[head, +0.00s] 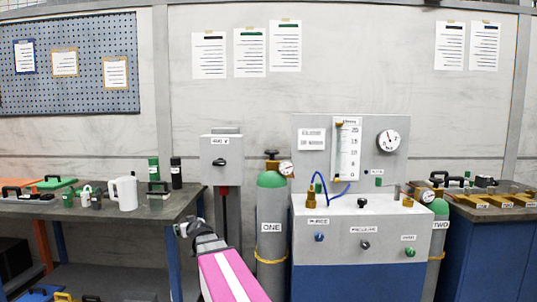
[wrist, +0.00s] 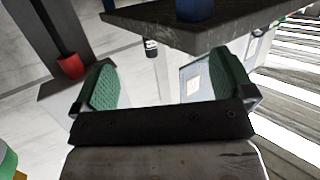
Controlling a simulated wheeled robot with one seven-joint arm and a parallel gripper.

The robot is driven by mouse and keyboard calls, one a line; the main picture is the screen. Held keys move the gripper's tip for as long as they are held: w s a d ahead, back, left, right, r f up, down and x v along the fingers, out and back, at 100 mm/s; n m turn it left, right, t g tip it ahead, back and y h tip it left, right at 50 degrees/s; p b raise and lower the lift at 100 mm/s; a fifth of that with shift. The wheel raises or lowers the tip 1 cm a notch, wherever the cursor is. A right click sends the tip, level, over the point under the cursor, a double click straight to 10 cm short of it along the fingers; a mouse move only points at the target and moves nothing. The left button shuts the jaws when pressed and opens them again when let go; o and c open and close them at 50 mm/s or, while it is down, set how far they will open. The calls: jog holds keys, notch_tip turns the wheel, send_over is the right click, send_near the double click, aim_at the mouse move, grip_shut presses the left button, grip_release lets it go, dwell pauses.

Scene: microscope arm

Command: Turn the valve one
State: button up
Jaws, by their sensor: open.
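The gas cylinder labelled ONE (head: 271,212) stands upright left of the blue cabinet, with a green shoulder and a grey body. Its valve (head: 271,155) is a dark knob on a brass fitting at the top, beside a round gauge (head: 286,169). My gripper (head: 184,229) is left of the cylinder and lower than the valve, near the left bench's right end. In the wrist view my gripper (wrist: 168,86) is open, with green pads apart and nothing between them. I cannot make out the valve in the wrist view.
The left bench (head: 150,208) holds a white jug (head: 123,193) and several small items. A grey switch box (head: 221,159) stands behind my gripper. The grey control panel (head: 360,228) is right of cylinder ONE, with cylinder TWO (head: 438,232) beyond it.

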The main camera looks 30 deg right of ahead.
jog(key=w+d+r+m+t+h, duration=0.3)
jog(key=d+r+h, duration=0.2)
jog(key=d+r, duration=0.5)
jog(key=m+g+h, duration=1.4)
send_near(266, 153)
jog(key=x, duration=1.2)
jog(key=shift+d, duration=0.35)
jog(key=shift+s, duration=0.1)
jog(key=c, duration=0.9)
